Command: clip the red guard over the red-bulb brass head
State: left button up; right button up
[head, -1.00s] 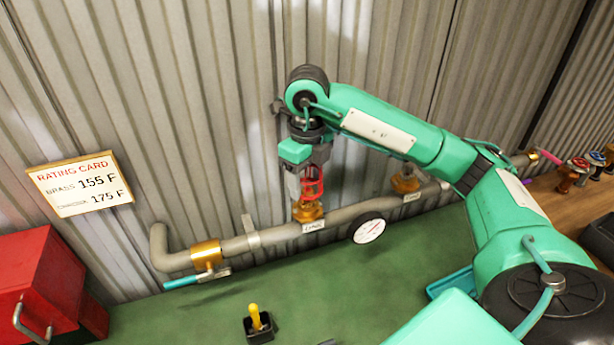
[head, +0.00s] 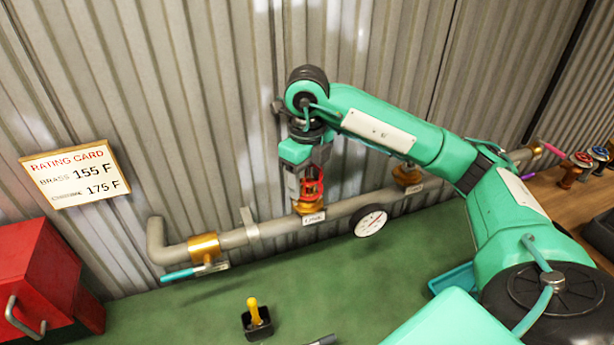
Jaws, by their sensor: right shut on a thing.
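My right gripper (head: 308,180) points down over the pipe and is shut on the red guard (head: 313,185), a small red cage. The guard is at the top of a brass fitting (head: 308,207) on the grey pipe (head: 275,229). The guard and fitting look to be touching or nearly so; I cannot tell whether the guard is clipped. The bulb inside is too small to make out. My left gripper is not in view.
A brass valve with a teal lever (head: 180,273) is at the left. A red box (head: 38,280), a rating card (head: 76,173) and a black holder with a yellow-handled tool (head: 256,318) stand around. The green bench (head: 200,315) front is mostly clear.

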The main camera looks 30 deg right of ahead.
jog(key=shift+f+b, duration=1.25)
jog(key=shift+f, duration=0.3)
jog(key=o, duration=1)
jog(key=shift+o, duration=0.2)
jog(key=shift+r, duration=6.9)
